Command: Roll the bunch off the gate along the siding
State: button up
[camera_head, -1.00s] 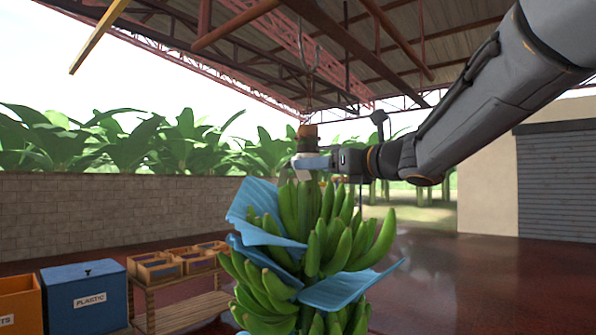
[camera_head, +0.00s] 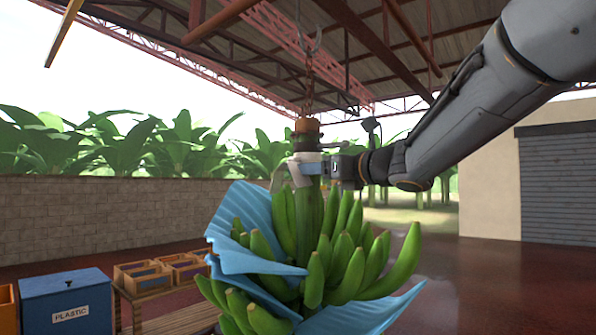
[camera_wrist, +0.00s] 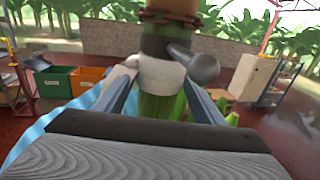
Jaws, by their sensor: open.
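The bunch of green bananas (camera_head: 345,262) hangs in front of me, with blue plastic sheeting (camera_head: 245,235) spread around and between its hands. Its stem has a brown top (camera_head: 307,126) held by a chain (camera_head: 308,80) from a hook above. My gripper (camera_head: 308,166) is at the stem just below a dark band. In the wrist view my gripper (camera_wrist: 165,84) has its two fingers apart, one on each side of the green stem (camera_wrist: 163,106). A pale wrap and a grey round-ended piece (camera_wrist: 203,68) sit on the stem between the fingers. The gate and siding cannot be made out.
A blue bin marked PLASTIC (camera_head: 68,303) stands at the lower left. Orange crates (camera_head: 142,278) sit on a wooden rack beside it. A block wall (camera_head: 100,217) runs behind. The wet red floor at the right is open before a grey shutter (camera_head: 556,187).

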jog(key=p+x, duration=0.2)
jog(key=x, duration=0.4)
jog(key=shift+a, duration=0.1)
jog(key=c, duration=1.5)
jog(key=shift+w, duration=0.1)
jog(key=shift+w+b, duration=0.1)
jog(key=shift+b, duration=0.2)
